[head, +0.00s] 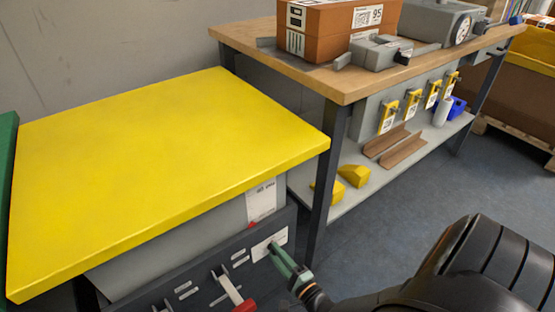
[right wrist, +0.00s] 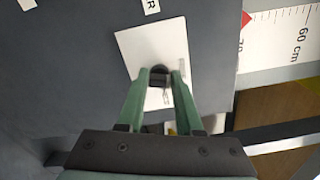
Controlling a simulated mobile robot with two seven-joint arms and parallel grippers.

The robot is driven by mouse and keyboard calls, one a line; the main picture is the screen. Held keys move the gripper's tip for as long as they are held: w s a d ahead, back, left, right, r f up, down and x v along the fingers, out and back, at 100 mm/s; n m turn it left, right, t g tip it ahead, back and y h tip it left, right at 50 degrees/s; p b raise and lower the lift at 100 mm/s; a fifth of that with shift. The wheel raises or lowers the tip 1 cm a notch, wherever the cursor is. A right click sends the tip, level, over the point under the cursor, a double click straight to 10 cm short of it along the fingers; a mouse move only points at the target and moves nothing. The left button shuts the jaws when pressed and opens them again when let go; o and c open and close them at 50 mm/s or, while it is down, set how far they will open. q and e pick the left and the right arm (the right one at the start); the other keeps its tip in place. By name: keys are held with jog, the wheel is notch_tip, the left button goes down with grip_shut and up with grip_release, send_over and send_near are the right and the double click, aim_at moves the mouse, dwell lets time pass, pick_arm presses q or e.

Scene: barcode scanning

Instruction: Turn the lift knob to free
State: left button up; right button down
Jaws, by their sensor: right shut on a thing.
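The lift knob (right wrist: 159,72) is a small black knob on a white plate (right wrist: 128,52) on a dark panel. The plate also shows at the right end of the panel in the head view (head: 262,249), below the yellow lift top (head: 170,155). My right gripper (right wrist: 160,78) has its two green fingers shut on the knob; it also shows in the head view (head: 280,258), reaching in from the right. The fingers partly cover the plate, and its markings are too small to read. My left gripper is in neither view.
A red-handled lever (head: 238,298) sticks out of the panel left of the plate. A wooden-topped bench (head: 340,84) with an orange-brown box (head: 330,30) stands behind right. A height scale (right wrist: 290,38) is beside the panel. Floor (head: 390,210) is clear to the right.

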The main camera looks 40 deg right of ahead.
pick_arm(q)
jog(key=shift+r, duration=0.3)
pick_arm(e)
jog(key=shift+w+n, duration=0.2)
jog(key=shift+n, duration=1.5)
jog(key=c, duration=0.6)
grip_release()
jog(key=shift+s, duration=0.1)
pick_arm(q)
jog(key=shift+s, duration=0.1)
